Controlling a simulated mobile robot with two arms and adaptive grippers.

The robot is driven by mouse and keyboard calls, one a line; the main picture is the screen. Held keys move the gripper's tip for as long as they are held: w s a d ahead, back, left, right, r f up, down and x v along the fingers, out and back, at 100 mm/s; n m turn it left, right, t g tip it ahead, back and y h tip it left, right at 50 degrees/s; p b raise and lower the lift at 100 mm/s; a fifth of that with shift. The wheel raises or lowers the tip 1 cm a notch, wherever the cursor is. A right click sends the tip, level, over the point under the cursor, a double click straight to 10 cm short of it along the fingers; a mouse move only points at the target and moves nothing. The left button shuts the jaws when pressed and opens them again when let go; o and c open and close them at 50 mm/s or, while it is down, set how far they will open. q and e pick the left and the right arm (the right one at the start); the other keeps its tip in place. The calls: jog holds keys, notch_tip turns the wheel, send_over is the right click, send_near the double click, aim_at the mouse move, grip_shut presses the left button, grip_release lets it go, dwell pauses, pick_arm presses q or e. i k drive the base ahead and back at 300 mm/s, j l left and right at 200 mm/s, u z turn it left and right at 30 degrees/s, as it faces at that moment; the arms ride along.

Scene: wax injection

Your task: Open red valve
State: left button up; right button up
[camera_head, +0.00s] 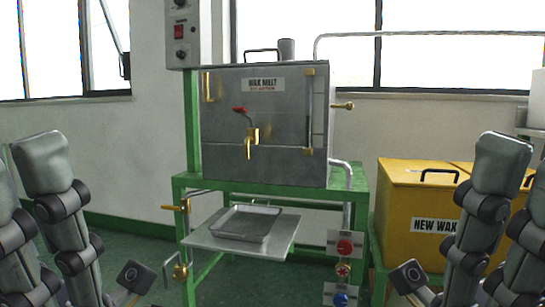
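The grey metal wax melt tank (264,160) stands on a green frame in the middle. A brass tap (251,140) with a red lever handle (240,110) is on its front. Lower right on the frame, a red round knob (345,247) sits on a light plate. A small red valve wheel (343,270) is just under it, with a blue knob (341,299) lower down. I cannot tell from this view which red part is the red valve. My arms show at both sides, apart from these parts. No gripper fingers are visible.
A metal tray (247,223) rests on a shelf (200,238) below the tap. Brass pipe valves (178,208) stick out left of the frame. Yellow bins (408,195) stand at the right. A control box with a red switch (178,31) is above left.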

aim_at(345, 247)
jog(key=i+j, duration=0.4)
jog(key=i, duration=0.15)
jog(key=i+j, duration=0.4)
jog(key=i, duration=0.15)
jog(key=z, duration=0.05)
